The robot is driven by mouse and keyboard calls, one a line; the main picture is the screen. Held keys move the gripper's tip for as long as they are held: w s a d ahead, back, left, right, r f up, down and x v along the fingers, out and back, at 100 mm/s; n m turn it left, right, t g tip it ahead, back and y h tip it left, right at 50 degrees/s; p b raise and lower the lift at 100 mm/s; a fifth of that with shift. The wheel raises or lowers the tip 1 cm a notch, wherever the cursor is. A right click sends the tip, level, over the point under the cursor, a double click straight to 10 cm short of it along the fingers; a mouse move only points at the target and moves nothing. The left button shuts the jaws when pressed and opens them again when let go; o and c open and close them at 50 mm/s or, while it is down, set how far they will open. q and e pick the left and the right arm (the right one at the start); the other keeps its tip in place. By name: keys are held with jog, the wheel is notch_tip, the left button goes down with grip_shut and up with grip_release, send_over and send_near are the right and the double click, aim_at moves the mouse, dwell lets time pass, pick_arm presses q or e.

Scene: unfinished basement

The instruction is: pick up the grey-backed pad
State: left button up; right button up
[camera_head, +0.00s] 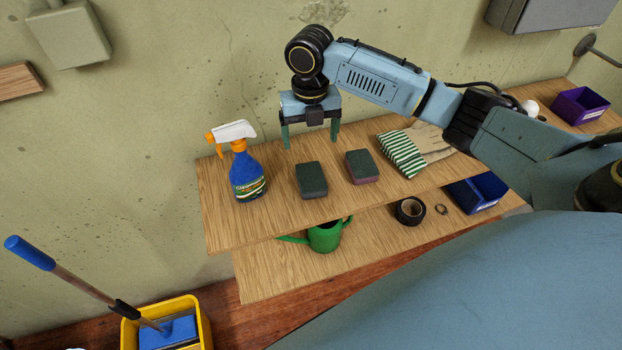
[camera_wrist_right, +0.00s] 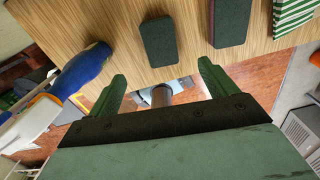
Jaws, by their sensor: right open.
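Two dark green-topped pads lie flat on the upper wooden shelf. The left one, whose edge looks dark grey, is the grey-backed pad (camera_head: 312,180); it also shows in the right wrist view (camera_wrist_right: 158,41). The right one is a pad with a purplish-red edge (camera_head: 362,166), also in the right wrist view (camera_wrist_right: 232,22). My right gripper (camera_head: 310,136) is open and empty, fingers pointing down, above the shelf's back part behind the grey-backed pad. In the right wrist view its fingers (camera_wrist_right: 162,78) are apart from both pads. My left gripper is out of view.
A blue spray bottle (camera_head: 248,175) stands left of the pads. A striped cloth (camera_head: 402,154) and gloves (camera_head: 430,139) lie to the right. A purple bin (camera_head: 580,106) is at the far right. The lower shelf holds a green watering can (camera_head: 325,237) and tape roll (camera_head: 410,210).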

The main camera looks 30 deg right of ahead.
send_over(311, 176)
jog(key=f, duration=0.6)
jog(key=shift+w+f, duration=0.2)
jog(key=shift+f, duration=0.2)
jog(key=shift+s+f, duration=0.15)
jog(key=shift+f, duration=2.6)
jog(key=shift+c, duration=0.5)
jog(key=c, duration=1)
